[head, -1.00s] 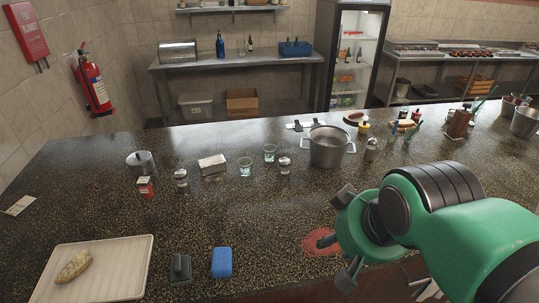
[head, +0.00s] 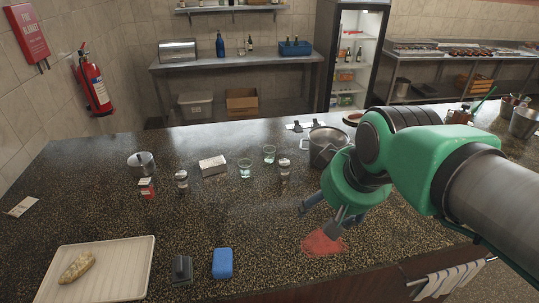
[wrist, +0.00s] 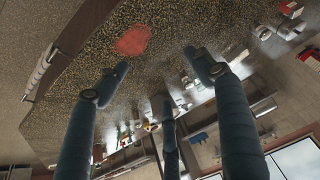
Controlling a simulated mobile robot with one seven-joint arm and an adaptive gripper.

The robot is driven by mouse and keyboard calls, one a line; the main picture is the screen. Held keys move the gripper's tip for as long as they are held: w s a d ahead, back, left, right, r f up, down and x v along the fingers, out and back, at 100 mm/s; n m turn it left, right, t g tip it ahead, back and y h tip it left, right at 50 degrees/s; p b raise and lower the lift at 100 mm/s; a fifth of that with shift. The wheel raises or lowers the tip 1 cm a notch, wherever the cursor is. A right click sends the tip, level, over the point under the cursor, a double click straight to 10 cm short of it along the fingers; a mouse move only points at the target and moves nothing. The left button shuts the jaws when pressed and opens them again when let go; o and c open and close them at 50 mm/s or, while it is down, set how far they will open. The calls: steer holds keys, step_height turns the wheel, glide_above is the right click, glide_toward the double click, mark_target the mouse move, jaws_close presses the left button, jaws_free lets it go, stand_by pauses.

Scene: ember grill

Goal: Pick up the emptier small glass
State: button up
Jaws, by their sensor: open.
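Two small clear glasses stand upright on the dark speckled counter in the head view: a nearer one (head: 245,168) and a farther one (head: 269,154) to its right. Both look faintly greenish, and they are too small to compare their fill levels. My gripper (head: 327,215) is open and empty, over the counter to the right of both glasses and apart from them. Its spread fingers also show in the wrist view (wrist: 158,75), where I cannot pick out the glasses with certainty.
A shaker (head: 284,170) stands close right of the glasses. A metal box (head: 213,166) and another shaker (head: 181,179) stand left. A large pot (head: 322,151) is behind my gripper. A red patch (head: 323,243) lies below it. The counter before the glasses is clear.

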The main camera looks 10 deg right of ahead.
steer(key=w+r+n+g+y+p, duration=0.1)
steer(key=w+r+n+p, duration=0.15)
steer(key=w, duration=1.25)
steer(key=w+r+n+p, duration=0.1)
steer(key=w+p, duration=0.3)
steer(key=w, duration=1.1)
steer(key=w+d+f+n+p, duration=0.1)
steer(key=w+f+p, duration=0.2)
steer(key=w+f, duration=0.5)
steer(key=w+d+f+n+y+p, duration=0.1)
steer(key=w+f+p, duration=0.2)
steer(key=w+f, duration=0.5)
steer(key=w, duration=0.8)
steer(key=shift+w+f+g, duration=0.25)
steer(key=shift+w+g, duration=0.05)
steer(key=shift+f, duration=0.1)
glide_toward(270, 148)
steer(key=shift+s+a+f, duration=0.2)
steer(key=shift+a+f, duration=0.2)
steer(key=shift+f, duration=0.3)
steer(key=shift+s+a+f, duration=0.2)
steer(key=shift+a+f, duration=0.2)
steer(key=shift+f, duration=0.3)
steer(key=shift+f, duration=0.15)
steer(key=shift+x, duration=2.5)
